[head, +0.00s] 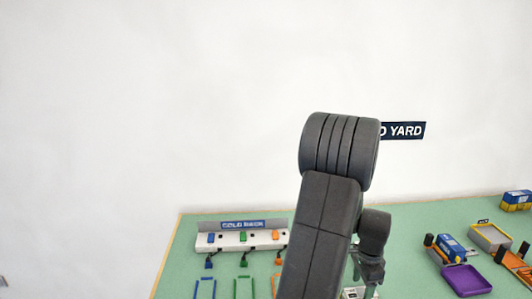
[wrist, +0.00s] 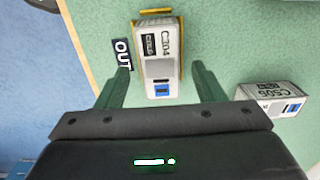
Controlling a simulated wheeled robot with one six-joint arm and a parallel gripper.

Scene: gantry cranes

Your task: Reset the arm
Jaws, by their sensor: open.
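My dark arm rises through the middle of the head view, folded over at the top. My gripper (wrist: 160,68) is open in the wrist view, its two green fingers apart. A white container (wrist: 161,65) marked with black letters and a blue patch lies in the picture between and beyond the fingers, on a yellow holder (wrist: 153,12). I see no finger closed on it. In the head view my arm hides much of the bench there.
A second white container (wrist: 272,100) lies right of my gripper, and an OUT label (wrist: 122,54) lies left. A purple tray (head: 466,280) and blue container (head: 450,248) stand at right.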

